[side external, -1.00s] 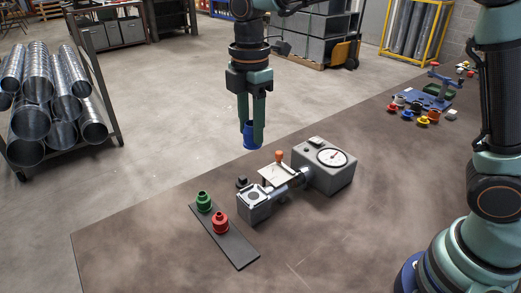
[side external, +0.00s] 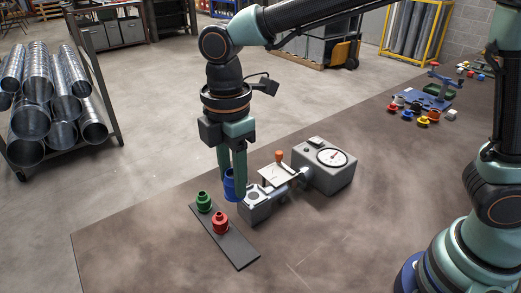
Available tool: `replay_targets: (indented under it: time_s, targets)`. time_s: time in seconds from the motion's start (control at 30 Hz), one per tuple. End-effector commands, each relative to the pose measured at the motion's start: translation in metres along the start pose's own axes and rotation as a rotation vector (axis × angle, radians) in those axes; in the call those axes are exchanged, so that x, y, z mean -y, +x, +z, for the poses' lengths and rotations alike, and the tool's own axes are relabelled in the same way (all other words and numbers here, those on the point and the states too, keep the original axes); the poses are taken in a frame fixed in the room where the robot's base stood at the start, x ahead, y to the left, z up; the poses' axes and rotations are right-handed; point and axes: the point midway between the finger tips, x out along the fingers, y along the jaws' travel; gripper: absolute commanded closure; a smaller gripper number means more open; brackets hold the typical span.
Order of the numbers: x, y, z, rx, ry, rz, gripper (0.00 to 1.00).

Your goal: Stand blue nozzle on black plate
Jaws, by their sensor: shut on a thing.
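The blue nozzle (side external: 230,187) is held between the fingertips of my gripper (side external: 234,183), which is shut on it. The fingers hide part of the nozzle. It appears beside and above the far right side of the black plate (side external: 237,250); whether it touches anything below, I cannot tell. A green nozzle (side external: 204,202) stands upright at the plate's far end. A red nozzle (side external: 220,222) stands upright on it, nearer the middle. The near part of the plate is bare.
A grey gauge device (side external: 325,172) with a clamp block (side external: 254,207) stands close right of my gripper. A small white stand with an orange knob (side external: 279,156) is behind it. Several coloured fittings (side external: 425,120) lie at the back right. The front of the table is clear.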

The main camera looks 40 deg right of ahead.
Motion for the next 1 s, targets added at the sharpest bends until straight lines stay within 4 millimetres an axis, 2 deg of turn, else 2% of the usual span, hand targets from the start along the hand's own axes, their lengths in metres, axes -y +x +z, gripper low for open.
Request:
replay_targets:
  time_s: [0.03,0.3,0.5,0.77,1.0]
  targets:
    - [0.001,0.014,0.001,0.004,0.0,-0.006,1.0]
    - [0.001,0.08,0.002,0.005,0.0,-0.007,1.0]
    - [0.001,0.121,0.002,0.003,0.0,-0.005,1.0]
    - [0.0,0.143,0.001,0.002,0.0,-0.003,1.0]
    - [0.0,0.173,0.001,0.002,0.0,-0.002,1.0]
